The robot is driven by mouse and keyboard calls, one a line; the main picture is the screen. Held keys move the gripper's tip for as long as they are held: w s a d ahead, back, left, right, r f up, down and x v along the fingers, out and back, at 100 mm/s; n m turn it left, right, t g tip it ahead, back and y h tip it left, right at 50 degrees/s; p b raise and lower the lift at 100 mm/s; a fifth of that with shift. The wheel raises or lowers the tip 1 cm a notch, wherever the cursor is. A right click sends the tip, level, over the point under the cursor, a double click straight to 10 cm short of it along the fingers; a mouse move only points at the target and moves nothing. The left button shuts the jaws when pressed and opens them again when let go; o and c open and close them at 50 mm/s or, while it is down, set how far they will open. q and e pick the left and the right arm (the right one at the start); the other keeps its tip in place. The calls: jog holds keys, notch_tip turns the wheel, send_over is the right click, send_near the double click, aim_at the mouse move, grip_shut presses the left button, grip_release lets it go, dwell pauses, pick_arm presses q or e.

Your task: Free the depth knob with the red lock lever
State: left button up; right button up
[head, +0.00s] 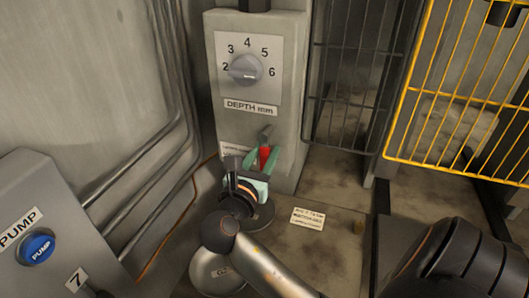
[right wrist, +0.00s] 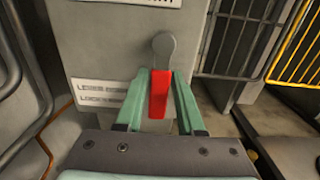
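The grey depth knob (head: 245,68) sits on a dial plate marked 2 to 6, above the label DEPTH mm. A short white mark shows on its lower face. Below it, on the same grey post, the red lock lever (head: 264,157) hangs from a grey pivot arm; it also shows in the right wrist view (right wrist: 159,94), slightly tilted. My right gripper (head: 262,160) has its green fingers on either side of the red handle and looks shut on it. In the right wrist view the fingertips (right wrist: 162,78) lie close against the handle. My left gripper is out of view.
A grey box with a blue PUMP button (head: 37,248) stands at the lower left. Pipes (head: 140,165) run along the left wall. Dark bars (head: 350,90) and a yellow grid (head: 470,90) stand to the right. A small sign (head: 308,218) lies on the surface below the post.

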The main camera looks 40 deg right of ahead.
grip_shut()
dwell(1.0)
